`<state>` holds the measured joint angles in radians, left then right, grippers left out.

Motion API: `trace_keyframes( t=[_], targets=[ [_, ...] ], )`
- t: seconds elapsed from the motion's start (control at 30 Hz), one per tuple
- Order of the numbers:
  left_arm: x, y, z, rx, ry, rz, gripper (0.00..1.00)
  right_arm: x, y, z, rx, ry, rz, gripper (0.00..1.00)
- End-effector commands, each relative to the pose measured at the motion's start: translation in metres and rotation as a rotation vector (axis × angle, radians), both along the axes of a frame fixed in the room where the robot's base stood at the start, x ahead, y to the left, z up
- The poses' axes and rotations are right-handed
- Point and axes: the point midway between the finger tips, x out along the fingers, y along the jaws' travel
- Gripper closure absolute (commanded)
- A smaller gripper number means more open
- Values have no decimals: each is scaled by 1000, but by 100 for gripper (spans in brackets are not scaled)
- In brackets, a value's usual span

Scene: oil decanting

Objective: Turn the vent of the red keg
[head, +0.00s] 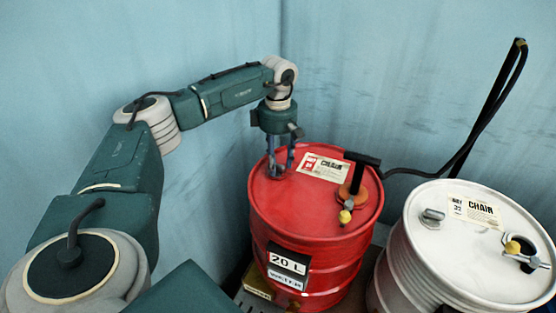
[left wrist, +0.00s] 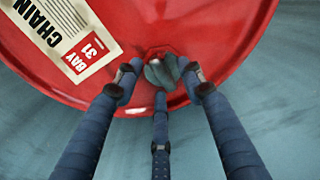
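The red keg (head: 308,222) stands upright in the middle of the head view, with "20 L" on its front. Its vent (left wrist: 162,72) is a small grey knob near the rim of the lid in the left wrist view. In the head view the fingers hide the vent. My left gripper (head: 279,168) points down over the far left part of the lid. In the left wrist view its three fingers (left wrist: 160,80) stand around the vent, open, with small gaps between the fingertips and the knob. My right gripper is not in view.
A black-handled pump fitting (head: 357,178) with a yellow-tipped spout (head: 345,216) stands on the red lid, right of my gripper. A white keg (head: 425,262) stands at the right. A black hose (head: 487,110) rises behind it. Blue walls (head: 390,60) close in behind.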

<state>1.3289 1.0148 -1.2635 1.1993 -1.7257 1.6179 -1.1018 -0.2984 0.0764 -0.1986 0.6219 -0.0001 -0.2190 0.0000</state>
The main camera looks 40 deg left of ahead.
Motion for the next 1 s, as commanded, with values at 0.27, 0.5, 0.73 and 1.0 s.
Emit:
trace_keyframes(
  t=[0.27,0.5,0.73,1.0],
  targets=[
    [0,0,-1,0,0,0,64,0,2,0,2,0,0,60],
    [0,0,-1,0,0,0,100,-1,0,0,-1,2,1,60],
    [0,0,-1,0,0,15,100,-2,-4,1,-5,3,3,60],
    [0,0,1,-1,1,131,100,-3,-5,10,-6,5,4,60]
  ],
)
